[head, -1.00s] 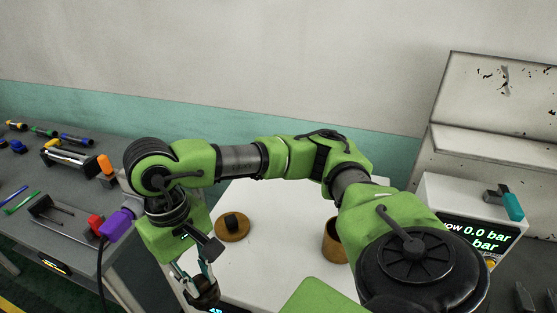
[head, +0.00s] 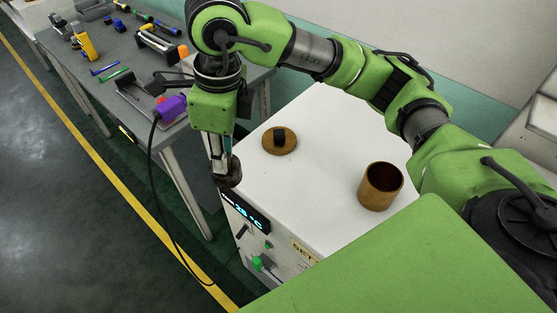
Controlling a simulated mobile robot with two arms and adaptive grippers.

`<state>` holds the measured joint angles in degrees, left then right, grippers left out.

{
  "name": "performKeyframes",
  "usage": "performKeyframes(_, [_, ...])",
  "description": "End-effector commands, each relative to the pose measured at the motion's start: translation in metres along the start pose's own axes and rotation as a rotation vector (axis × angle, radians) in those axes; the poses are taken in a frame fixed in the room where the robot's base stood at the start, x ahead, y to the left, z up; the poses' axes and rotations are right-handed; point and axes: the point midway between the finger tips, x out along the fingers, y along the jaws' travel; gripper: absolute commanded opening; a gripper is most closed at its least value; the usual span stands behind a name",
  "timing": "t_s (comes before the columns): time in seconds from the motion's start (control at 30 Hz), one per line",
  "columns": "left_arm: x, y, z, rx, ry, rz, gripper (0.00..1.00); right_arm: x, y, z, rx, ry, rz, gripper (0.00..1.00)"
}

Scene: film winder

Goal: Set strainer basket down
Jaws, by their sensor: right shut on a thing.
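My right gripper (head: 222,158) points down at the left edge of the white cabinet top. It is shut on a small dark brown thing, which I take to be the strainer basket (head: 229,177); the fingers hide part of it. It hangs over or just beside the cabinet edge, and I cannot tell if it touches. A brown open pot (head: 379,190) stands upright on the cabinet. A round brown lid (head: 271,146) with a black knob lies flat nearer the gripper. My left gripper is not in view.
The white cabinet (head: 320,150) has clear room between lid and pot. Its front carries a lit temperature display (head: 245,213) and green valves. A grey workbench (head: 110,55) with tools and a purple cabled device (head: 172,108) stands at left. A black cable hangs to the floor.

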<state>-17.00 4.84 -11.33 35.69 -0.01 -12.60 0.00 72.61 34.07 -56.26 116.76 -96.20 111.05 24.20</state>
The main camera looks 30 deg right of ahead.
Motion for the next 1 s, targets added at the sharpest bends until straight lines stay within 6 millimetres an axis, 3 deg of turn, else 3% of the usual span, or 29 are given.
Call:
performKeyframes(0.2, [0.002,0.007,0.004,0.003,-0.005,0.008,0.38,-0.009,0.005,0.018,0.376,0.000,-0.047,0.00])
performKeyframes(0.47, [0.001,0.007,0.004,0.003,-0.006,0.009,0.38,-0.013,0.003,0.021,0.566,0.002,-0.068,0.00])
performKeyframes(0.87, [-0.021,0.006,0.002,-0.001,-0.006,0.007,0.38,0.018,-0.053,-0.050,0.579,0.007,-0.067,0.00])
performKeyframes(1.0, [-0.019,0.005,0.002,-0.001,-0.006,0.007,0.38,0.040,-0.064,-0.066,0.574,0.007,-0.066,0.00])
